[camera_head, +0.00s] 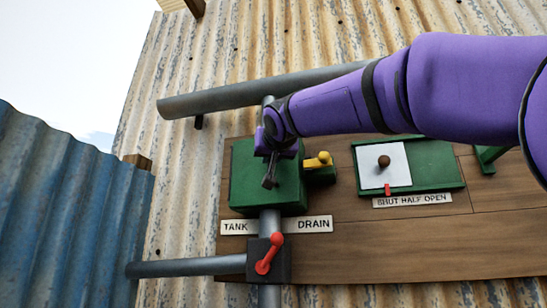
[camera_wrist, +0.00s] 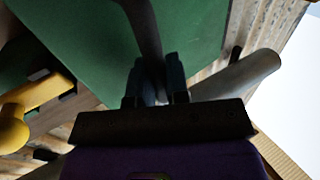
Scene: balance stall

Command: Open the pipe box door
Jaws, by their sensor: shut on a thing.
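The pipe box (camera_head: 245,185) is a green box on the grey vertical pipe, on the wooden board left of centre in the head view. Its green face (camera_wrist: 85,45) fills much of the wrist view. A dark handle (camera_head: 269,173) stands out at its front; it also shows in the wrist view (camera_wrist: 143,25). My gripper (camera_wrist: 158,82) is shut on the handle, with its two dark fingers on either side. The purple arm and wrist hide the upper right of the box. No open gap at the door shows.
A yellow knob (camera_head: 319,160) on a green block sits just right of the box. A red lever (camera_head: 270,253) is below, under the TANK and DRAIN labels. A green panel (camera_head: 435,178) with a white plate is at right. A thick grey pipe (camera_head: 215,100) crosses above.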

